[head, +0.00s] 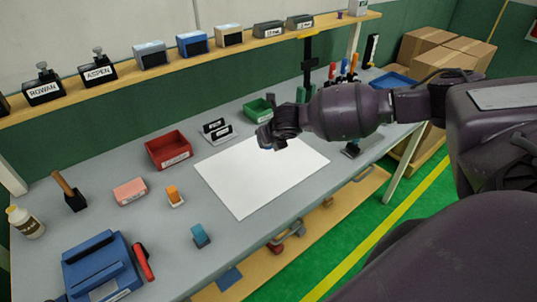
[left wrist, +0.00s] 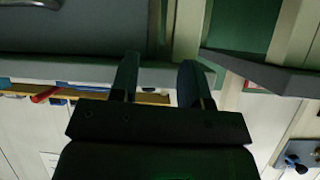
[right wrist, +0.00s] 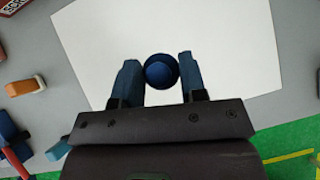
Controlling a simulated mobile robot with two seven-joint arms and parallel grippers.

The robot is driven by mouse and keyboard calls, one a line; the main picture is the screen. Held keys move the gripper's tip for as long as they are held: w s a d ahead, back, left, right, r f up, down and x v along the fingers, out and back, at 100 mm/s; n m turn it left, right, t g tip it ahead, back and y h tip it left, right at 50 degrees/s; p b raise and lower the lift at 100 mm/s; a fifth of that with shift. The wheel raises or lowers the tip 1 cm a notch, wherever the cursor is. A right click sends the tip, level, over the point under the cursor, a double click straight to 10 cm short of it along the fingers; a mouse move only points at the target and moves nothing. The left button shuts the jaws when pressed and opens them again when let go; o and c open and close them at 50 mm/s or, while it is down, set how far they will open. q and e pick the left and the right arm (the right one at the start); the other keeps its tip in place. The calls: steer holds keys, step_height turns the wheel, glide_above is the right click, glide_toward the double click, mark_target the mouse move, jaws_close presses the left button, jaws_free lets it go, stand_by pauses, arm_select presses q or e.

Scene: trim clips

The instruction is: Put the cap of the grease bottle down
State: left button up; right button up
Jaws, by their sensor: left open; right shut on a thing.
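My right gripper (head: 265,137) is above the white sheet (head: 225,185) in the head view. In the right wrist view, its fingers (right wrist: 157,85) are shut on a round dark blue piece (right wrist: 161,71), which looks like the cap, above the white sheet. My left gripper (left wrist: 158,82) shows only in the left wrist view, open and empty, apart from the table.
The sheet itself looks mostly clear.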

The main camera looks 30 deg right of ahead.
step_height(320, 180, up, 10)
steer(key=shift+r, duration=0.2)
